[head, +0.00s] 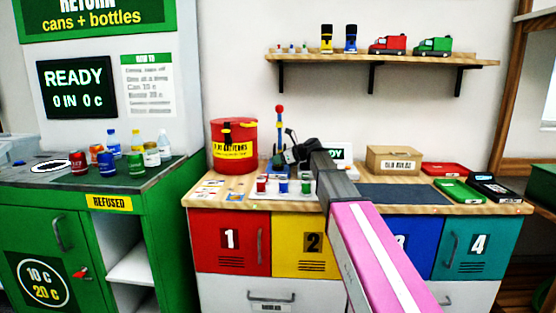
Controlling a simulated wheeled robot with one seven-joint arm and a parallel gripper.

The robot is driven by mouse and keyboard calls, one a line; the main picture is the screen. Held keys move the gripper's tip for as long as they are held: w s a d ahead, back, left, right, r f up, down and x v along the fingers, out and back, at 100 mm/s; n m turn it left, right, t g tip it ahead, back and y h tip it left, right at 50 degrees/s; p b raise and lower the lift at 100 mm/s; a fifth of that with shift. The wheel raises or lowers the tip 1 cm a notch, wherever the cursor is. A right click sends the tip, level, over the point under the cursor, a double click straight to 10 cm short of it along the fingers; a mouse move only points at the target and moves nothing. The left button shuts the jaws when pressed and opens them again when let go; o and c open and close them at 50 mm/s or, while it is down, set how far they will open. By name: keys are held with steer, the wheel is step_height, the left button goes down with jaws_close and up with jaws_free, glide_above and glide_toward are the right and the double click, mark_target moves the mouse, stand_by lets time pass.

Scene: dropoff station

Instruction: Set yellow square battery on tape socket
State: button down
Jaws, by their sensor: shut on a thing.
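My gripper (287,157) is dark and hangs over the middle of the wooden counter, behind a white tray with red, blue and green pieces (283,185). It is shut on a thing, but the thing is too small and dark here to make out. I cannot pick out a yellow square battery anywhere. No tape socket can be told for certain; my gripper and wrist hide part of the counter behind them. A small display reading READY (342,152) shows partly behind my wrist.
A red drum (233,160) stands left of my gripper, with a thin pole topped by a red ball (279,110) between. Small cards lie at the counter's left front. A cardboard box (393,160), a dark mat (405,194) and red, green and black trays fill the right.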

steer(key=shift+f, duration=0.1)
steer(key=c, duration=1.3)
jaws_free()
steer(key=shift+c, duration=0.2)
steer(key=shift+v, duration=5.55)
